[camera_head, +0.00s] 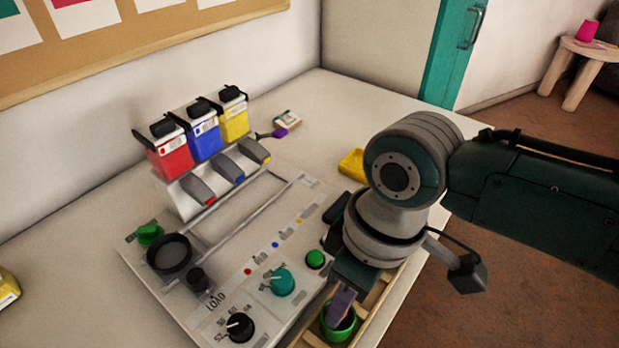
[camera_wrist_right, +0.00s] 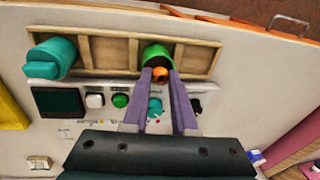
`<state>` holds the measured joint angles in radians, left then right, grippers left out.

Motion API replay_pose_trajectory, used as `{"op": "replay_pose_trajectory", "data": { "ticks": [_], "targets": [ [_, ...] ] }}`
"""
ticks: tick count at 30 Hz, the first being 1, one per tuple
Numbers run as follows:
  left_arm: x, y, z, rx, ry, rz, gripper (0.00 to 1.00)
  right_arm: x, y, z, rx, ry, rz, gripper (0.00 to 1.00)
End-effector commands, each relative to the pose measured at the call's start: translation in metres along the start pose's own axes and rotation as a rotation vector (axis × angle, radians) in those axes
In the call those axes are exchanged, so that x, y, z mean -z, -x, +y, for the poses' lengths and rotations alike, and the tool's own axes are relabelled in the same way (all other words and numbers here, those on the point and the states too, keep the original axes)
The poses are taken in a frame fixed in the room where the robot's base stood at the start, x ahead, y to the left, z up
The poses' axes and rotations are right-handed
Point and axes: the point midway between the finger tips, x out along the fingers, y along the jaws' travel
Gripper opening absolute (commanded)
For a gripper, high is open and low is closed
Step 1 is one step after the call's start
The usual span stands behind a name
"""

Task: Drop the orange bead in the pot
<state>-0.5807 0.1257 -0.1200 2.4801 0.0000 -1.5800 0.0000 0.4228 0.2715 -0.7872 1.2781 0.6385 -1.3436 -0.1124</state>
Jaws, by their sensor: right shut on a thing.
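The orange bead (camera_wrist_right: 160,74) sits between the fingertips of my right gripper (camera_wrist_right: 161,76), which is shut on it. In the wrist view the bead overlaps the opening of a green pot (camera_wrist_right: 155,52). The green pot also shows in the head view (camera_head: 337,331), where my purple-grey fingers reach down over its opening. I cannot tell whether the bead is above the rim or just inside. The bead is hidden in the head view. My left gripper is out of view.
The green pot stands in a wooden tray (camera_wrist_right: 105,53) with compartments. A teal pot (camera_wrist_right: 47,60) is at the tray's left in the wrist view. A panel with knobs and buttons (camera_head: 233,288) lies beside the tray. Red, blue and yellow dispensers (camera_head: 204,140) stand behind.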

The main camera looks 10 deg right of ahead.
Motion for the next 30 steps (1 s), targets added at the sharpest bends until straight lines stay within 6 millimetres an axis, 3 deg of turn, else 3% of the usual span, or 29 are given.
{"op": "replay_pose_trajectory", "data": {
  "ticks": [26,27,30],
  "targets": [
    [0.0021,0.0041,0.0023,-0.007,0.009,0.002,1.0,-0.0005,0.0,0.0001,0.0,0.0,-0.001,0.0],
    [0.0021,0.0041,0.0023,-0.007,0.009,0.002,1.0,-0.0005,0.0,0.0001,0.0,0.0,-0.001,0.3],
    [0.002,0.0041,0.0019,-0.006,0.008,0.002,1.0,-0.0005,0.0,0.0001,0.0,0.0,-0.001,0.41]
  ]
}}
